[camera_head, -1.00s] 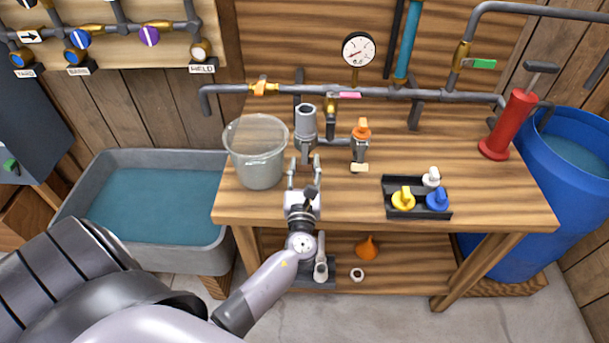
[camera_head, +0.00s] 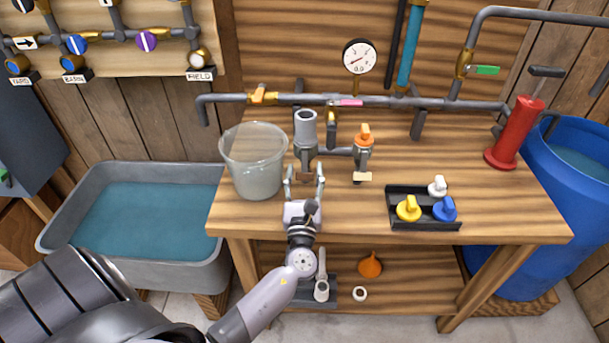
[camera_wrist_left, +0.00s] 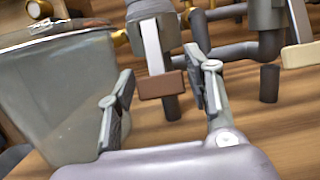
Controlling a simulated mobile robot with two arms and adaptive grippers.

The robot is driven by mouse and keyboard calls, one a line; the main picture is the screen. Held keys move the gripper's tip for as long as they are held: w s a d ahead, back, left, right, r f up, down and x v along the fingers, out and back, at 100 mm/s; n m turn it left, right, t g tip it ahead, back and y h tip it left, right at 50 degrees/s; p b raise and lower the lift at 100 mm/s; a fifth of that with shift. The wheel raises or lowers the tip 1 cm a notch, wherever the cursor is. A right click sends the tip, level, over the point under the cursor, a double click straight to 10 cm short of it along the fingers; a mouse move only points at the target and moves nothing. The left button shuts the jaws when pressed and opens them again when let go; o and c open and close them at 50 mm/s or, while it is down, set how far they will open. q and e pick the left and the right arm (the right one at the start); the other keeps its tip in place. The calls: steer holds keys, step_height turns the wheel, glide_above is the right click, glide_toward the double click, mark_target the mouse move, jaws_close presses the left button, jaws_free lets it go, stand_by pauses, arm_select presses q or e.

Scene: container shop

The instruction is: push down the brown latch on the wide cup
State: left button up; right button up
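The wide cup (camera_head: 305,128) is a grey upright cup on a pipe fitting, on the workbench. Its latch is a pale strip ending in a brown tab (camera_head: 304,178). In the left wrist view the brown latch tab (camera_wrist_left: 161,85) hangs below the cup body (camera_wrist_left: 152,28), framed between my fingers. My left gripper (camera_head: 304,172) is open in front of the cup, its fingers on either side of the tab; contact cannot be told. It also shows in the left wrist view (camera_wrist_left: 162,78). My right gripper is not in view.
A clear bucket (camera_head: 253,165) stands close left of my left gripper. A black tray (camera_head: 424,225) holds coloured knobs. The bench front between is clear.

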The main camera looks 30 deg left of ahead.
arm_select(q)
steer(key=shift+o, duration=0.8)
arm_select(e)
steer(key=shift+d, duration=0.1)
arm_select(q)
steer(key=shift+s, duration=0.1)
steer(key=v, duration=1.2)
